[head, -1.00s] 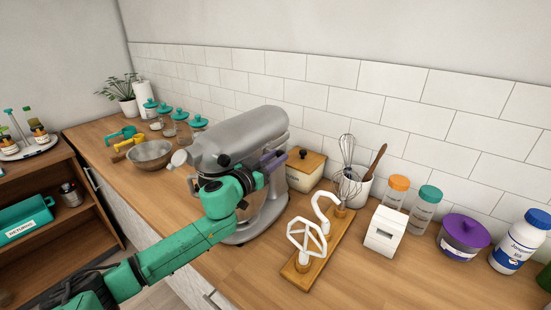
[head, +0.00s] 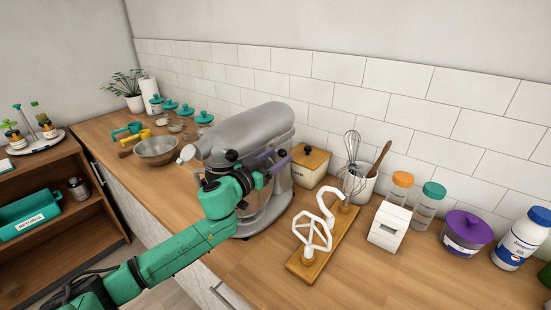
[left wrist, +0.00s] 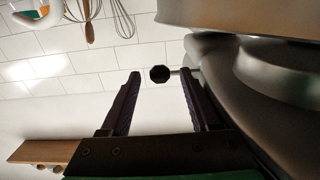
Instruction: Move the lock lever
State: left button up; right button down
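The silver stand mixer (head: 240,132) stands on the counter. A black knob on a short stem, which looks like the lock lever (head: 282,152), sticks out from its side; it also shows in the left wrist view (left wrist: 160,74). My left gripper (head: 273,162), with dark purple fingers, is at the mixer's side. In the left wrist view its two fingers (left wrist: 160,82) are apart, with the black knob near their tips, in the gap between them. I see no clear contact. A second black knob (head: 231,155) is on the mixer further left. My right gripper is out of view.
A wooden board (head: 325,245) with white beater attachments lies right of the mixer. A lidded box (head: 307,170) and a whisk crock (head: 360,185) stand behind it. A metal bowl (head: 156,150) stands left. The tiled wall closes the back. The front right counter is clear.

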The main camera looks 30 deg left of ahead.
pick_arm(q)
jog(key=shift+s, duration=0.1)
jog(key=s+a+b, duration=0.1)
jog(key=s+a, duration=0.1)
jog(key=s, duration=1.2)
jog(key=shift+s+b, duration=0.15)
jog(key=shift+b, duration=0.25)
